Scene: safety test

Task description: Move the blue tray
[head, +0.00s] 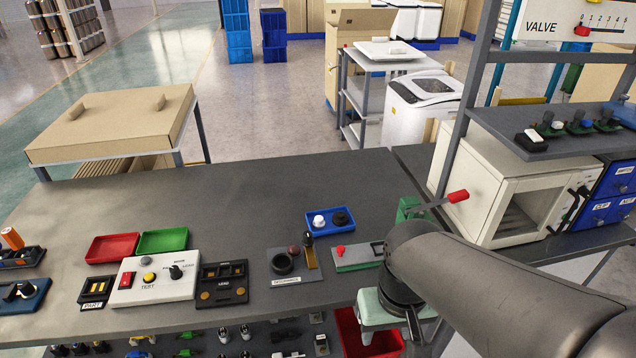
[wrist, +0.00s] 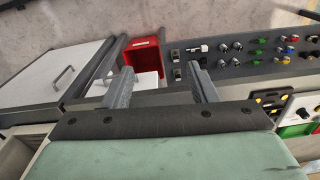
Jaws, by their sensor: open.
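The blue tray (head: 332,233) lies on the dark grey bench, right of the middle in the head view. It holds a white piece (head: 319,221) and a black piece (head: 341,219). My gripper hangs at the bench's front edge, in front of and to the right of the tray, with clear distance between them. Its pale green body shows in the head view, but its fingers are hard to make out there. In the wrist view my gripper (wrist: 161,88) has its two grey fingers spread wide with nothing held. The blue tray does not show in the wrist view.
Empty red (head: 112,248) and green (head: 162,240) trays lie left, behind a white test panel (head: 160,277). A round black holder (head: 282,263) and a red-knobbed fixture (head: 357,257) stand near the blue tray. A red bin (head: 368,338) is below the bench. The bench behind the tray is clear.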

